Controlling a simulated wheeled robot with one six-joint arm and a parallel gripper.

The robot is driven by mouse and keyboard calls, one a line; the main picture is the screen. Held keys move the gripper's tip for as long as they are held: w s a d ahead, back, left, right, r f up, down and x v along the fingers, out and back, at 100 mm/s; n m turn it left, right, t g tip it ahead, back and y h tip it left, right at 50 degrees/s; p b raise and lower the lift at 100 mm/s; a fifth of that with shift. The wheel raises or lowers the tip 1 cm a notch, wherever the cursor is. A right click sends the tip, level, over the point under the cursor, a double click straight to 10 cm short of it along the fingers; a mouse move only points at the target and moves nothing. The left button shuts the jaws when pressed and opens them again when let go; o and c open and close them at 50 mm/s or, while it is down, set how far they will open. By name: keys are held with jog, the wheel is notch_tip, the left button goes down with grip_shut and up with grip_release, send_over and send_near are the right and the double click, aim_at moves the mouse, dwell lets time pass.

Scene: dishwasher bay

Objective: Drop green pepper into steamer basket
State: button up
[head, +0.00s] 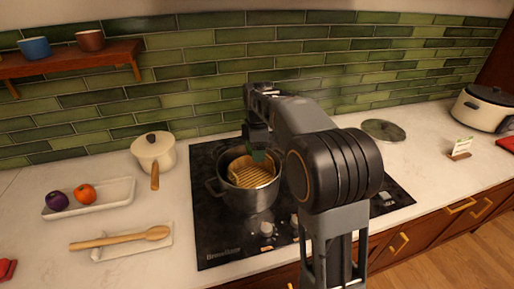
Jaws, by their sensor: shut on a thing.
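The steamer basket (250,175) is a tan, ribbed insert inside a steel pot (251,199) on the black cooktop. My gripper (257,147) points down over the back part of the pot's opening. It is shut on the green pepper (259,156), of which only a small dark green part shows below the fingers. The pepper appears over the basket; I cannot tell whether it touches it. My arm hides the area right of the pot.
A cream saucepan (154,150), a white tray (112,198) with an eggplant-coloured and an orange item, and a wooden spoon (121,238) lie left of the cooktop. A glass lid (384,130) and a cream cooker (484,108) are at right.

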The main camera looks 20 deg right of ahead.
jog(key=o, duration=1)
jog(key=shift+o, duration=0.2)
notch_tip(320, 180, up, 14)
jog(key=p, duration=0.1)
jog(key=shift+f, duration=0.1)
